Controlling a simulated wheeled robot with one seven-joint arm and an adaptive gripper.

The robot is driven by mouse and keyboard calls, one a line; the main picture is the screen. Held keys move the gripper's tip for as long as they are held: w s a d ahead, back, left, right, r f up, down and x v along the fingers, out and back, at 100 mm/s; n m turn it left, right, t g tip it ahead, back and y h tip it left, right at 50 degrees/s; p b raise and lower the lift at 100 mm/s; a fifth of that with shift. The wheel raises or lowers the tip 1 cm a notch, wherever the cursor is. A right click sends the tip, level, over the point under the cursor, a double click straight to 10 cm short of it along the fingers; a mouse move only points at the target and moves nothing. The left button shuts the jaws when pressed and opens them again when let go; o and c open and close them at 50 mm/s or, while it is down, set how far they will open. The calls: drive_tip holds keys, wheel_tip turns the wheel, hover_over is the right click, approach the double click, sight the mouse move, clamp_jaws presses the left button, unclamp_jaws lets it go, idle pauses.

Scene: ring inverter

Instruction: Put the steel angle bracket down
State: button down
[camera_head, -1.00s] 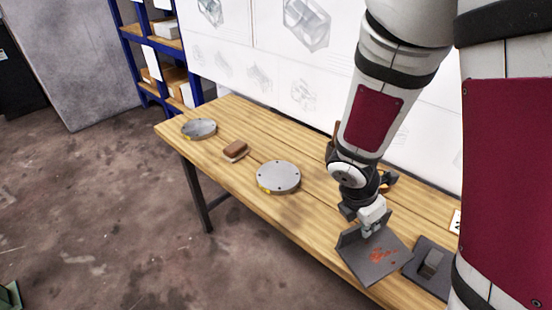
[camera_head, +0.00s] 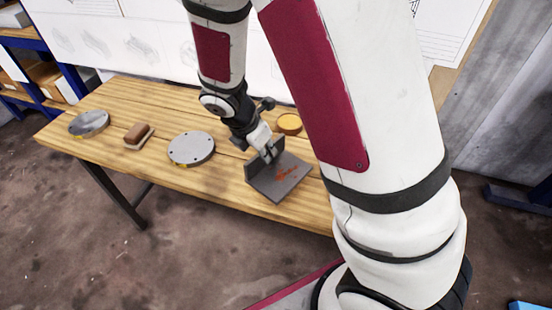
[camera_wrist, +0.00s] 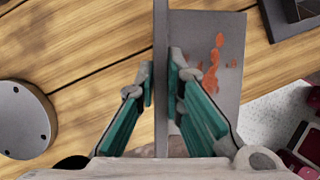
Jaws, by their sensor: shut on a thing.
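The steel angle bracket (camera_head: 282,186) is dark grey, L-shaped, with orange-red rust marks on its flat leg. It is at the front edge of the wooden table (camera_head: 220,189). My gripper (camera_head: 270,153) is shut on its upright leg. In the wrist view the two teal-backed fingers of my gripper (camera_wrist: 164,82) pinch the thin edge of the bracket (camera_wrist: 222,50) from both sides. The flat leg lies to the right of the fingers there. I cannot tell whether its underside touches the table.
A round grey metal disc (camera_head: 191,148) with holes lies left of the bracket. A brown block-shaped brush (camera_head: 138,134) and another disc (camera_head: 89,123) lie further left. A yellow-orange round thing (camera_head: 289,123) is behind the bracket. A dark block (camera_wrist: 294,14) shows in the wrist view.

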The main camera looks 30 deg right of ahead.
drive_tip(key=w, duration=0.2)
drive_tip(key=w+a, duration=0.1)
drive_tip(key=w, duration=0.2)
drive_tip(key=w+a+f, duration=0.1)
drive_tip(key=w, duration=0.2)
drive_tip(key=shift+w+b, duration=0.1)
drive_tip(key=shift+b, duration=0.3)
drive_tip(key=shift+f+b, duration=0.3)
drive_tip(key=shift+f, duration=1.25)
drive_tip(key=c, duration=2.1)
unclamp_jaws()
drive_tip(key=shift+f, duration=0.25)
drive_tip(key=o, duration=0.4)
drive_tip(key=shift+r, duration=0.15)
